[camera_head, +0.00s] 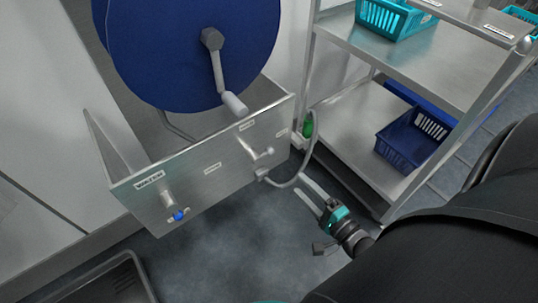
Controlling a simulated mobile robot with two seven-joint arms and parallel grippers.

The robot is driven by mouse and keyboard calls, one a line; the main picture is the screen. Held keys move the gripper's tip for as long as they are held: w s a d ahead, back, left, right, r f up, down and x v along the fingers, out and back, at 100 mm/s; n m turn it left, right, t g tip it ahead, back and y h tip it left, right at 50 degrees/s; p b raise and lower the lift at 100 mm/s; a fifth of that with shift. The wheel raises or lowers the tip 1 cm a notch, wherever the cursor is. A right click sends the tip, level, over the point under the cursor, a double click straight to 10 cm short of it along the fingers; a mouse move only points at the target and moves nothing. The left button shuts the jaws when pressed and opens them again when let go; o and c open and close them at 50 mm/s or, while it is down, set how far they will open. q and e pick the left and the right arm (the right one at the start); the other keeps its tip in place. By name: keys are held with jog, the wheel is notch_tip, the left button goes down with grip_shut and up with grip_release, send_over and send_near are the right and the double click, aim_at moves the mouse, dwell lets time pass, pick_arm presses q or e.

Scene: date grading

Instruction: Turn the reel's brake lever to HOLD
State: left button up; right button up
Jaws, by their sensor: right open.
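The hose reel (185,50) is a large blue disc with a grey crank and handle, mounted over a steel box (215,185). My right gripper (304,186) comes in from the lower right. Its two fingers are apart and empty, below and right of the lever, close to the grey hose. I cannot tell whether they touch the hose. My left gripper is not in view.
A tap with a blue knob (179,214) sits at the panel's left under a label. The grey hose (287,184) loops beside the panel near a green fitting (308,125). A steel shelf rack (365,130) with blue crates stands right. A dark tray (105,283) lies lower left.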

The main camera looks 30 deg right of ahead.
aim_at(272, 154)
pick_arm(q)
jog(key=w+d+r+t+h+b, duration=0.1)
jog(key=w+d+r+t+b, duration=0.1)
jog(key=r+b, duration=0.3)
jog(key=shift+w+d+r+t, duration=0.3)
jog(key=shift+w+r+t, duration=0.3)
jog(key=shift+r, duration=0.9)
pick_arm(e)
jog(key=shift+w+a+f, duration=0.1)
jog(key=shift+w+a, duration=0.1)
jog(key=shift+w, duration=2.35)
jog(key=shift+w+a+r, duration=0.1)
jog(key=shift+w+a, duration=0.05)
jog(key=shift+w, duration=2.35)
jog(key=shift+w+a+f, duration=0.1)
jog(key=shift+w+a, duration=0.1)
jog(key=shift+w, duration=2.35)
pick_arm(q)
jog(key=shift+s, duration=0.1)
pick_arm(e)
grip_shut()
